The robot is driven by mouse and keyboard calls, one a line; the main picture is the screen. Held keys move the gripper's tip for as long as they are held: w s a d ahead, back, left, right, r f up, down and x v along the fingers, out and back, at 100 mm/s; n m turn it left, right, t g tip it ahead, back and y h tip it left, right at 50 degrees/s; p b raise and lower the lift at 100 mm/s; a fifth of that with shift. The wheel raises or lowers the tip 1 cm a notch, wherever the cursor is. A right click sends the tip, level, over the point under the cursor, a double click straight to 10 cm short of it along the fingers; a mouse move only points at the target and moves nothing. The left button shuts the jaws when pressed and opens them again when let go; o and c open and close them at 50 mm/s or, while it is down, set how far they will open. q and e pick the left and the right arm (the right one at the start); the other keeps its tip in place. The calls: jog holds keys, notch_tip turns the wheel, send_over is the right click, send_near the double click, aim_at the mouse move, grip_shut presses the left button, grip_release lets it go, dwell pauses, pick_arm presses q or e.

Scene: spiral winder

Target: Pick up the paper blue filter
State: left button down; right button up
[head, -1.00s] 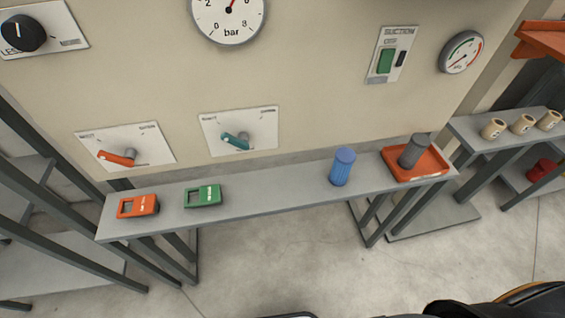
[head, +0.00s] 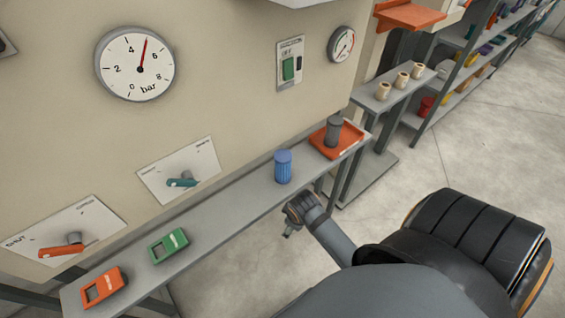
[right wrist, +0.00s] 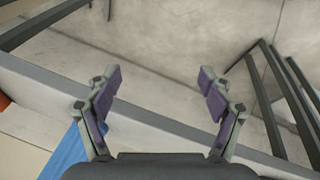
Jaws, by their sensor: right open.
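The blue filter (head: 283,167) is a ribbed cylinder standing upright on the narrow grey shelf (head: 225,213). My right gripper (head: 290,226) is in front of the shelf's front edge, nearer than the filter and apart from it. In the right wrist view my right gripper (right wrist: 160,95) is open, with nothing between its fingers. Part of the blue filter (right wrist: 66,156) shows at the lower left there, beside the left finger; the rest is cut off or hidden. My left gripper is not in view.
A dark grey cylinder (head: 334,130) stands on an orange tray (head: 350,141) right of the filter. A green box (head: 168,245) and an orange box (head: 102,287) lie at the shelf's left end. Cream cups (head: 401,80) stand on a side shelf. Shelf space left of the filter is clear.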

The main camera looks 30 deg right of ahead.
notch_tip(320, 180, up, 7)
jog(key=w+n, duration=0.1)
jog(key=n, duration=0.1)
jog(key=n+h, duration=0.2)
jog(key=n, duration=1.9)
send_near(283, 157)
jog(key=shift+w+d+f, duration=0.55)
jog(key=shift+w+f, duration=0.1)
jog(key=shift+w, duration=0.05)
jog(key=b+x, duration=0.4)
jog(key=x, duration=0.1)
jog(key=shift+w+a, duration=0.1)
jog(key=shift+f, duration=0.1)
jog(key=f+p, duration=0.1)
jog(key=f, duration=0.1)
jog(key=d+f+p, duration=0.1)
jog(key=shift+f, duration=0.4)
jog(key=shift+w+f, duration=0.3)
jog(key=shift+f, duration=0.15)
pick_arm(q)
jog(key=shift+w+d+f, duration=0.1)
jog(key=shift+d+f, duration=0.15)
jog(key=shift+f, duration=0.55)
pick_arm(e)
jog(key=c, duration=1.3)
